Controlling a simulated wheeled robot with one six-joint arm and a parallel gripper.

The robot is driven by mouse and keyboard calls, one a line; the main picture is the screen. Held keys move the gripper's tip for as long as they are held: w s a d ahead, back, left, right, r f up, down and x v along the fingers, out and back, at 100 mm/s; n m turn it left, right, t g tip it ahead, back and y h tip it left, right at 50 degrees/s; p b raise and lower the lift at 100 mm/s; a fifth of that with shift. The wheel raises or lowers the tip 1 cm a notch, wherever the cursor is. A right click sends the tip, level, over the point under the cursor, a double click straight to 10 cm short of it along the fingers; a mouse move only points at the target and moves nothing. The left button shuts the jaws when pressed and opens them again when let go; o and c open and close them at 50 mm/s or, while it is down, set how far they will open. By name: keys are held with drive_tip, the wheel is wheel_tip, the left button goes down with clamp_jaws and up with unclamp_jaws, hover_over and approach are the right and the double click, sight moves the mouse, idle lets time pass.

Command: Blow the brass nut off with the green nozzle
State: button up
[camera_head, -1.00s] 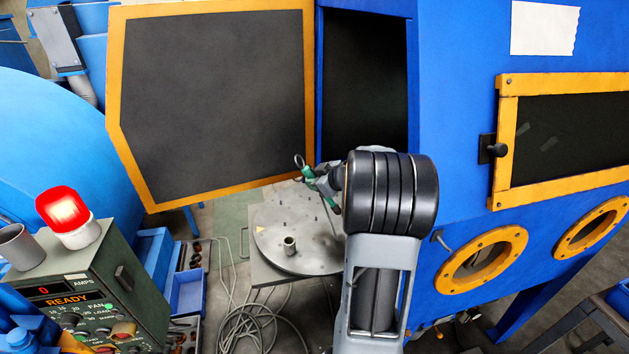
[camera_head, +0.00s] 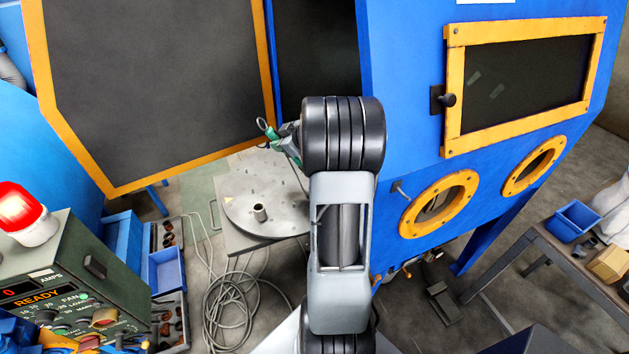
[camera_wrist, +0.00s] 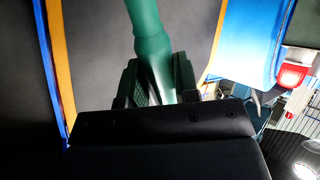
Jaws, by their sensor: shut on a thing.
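The green nozzle (camera_wrist: 151,45) rises from between the fingers of my gripper (camera_wrist: 158,85) in the wrist view. My gripper is shut on it. In the head view the green nozzle (camera_head: 271,133) shows at the left of my arm, above the back right of the round turntable; my arm hides most of the gripper. A small grey upright tube (camera_head: 260,212) stands on the round metal turntable (camera_head: 240,190), apart from the nozzle. I cannot make out a brass nut in either view.
The open cabinet door (camera_head: 150,90) with its orange frame stands behind the turntable. The blue blast cabinet (camera_head: 400,110) is to the right. A coiled hose (camera_head: 235,310) lies on the floor. A control box (camera_head: 60,285) reading READY stands at the left.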

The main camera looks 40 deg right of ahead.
drive_tip(key=shift+w, duration=0.15)
drive_tip(key=shift+w+a+p, duration=0.35)
drive_tip(key=shift+w+p, duration=0.15)
drive_tip(key=shift+w, duration=0.15)
drive_tip(key=shift+s+d, duration=0.1)
drive_tip(key=shift+s, duration=0.1)
idle(0.3)
drive_tip(key=shift+s+d+p, duration=0.25)
drive_tip(key=shift+s+p, duration=0.2)
drive_tip(key=shift+s, duration=0.15)
drive_tip(key=shift+a, duration=0.1)
drive_tip(key=shift+s+a, duration=0.35)
drive_tip(key=shift+a, duration=0.35)
drive_tip(key=shift+d, duration=0.1)
idle(0.4)
drive_tip(key=shift+w+d+p, duration=0.35)
drive_tip(key=shift+d+p, duration=0.4)
drive_tip(key=shift+p, duration=0.05)
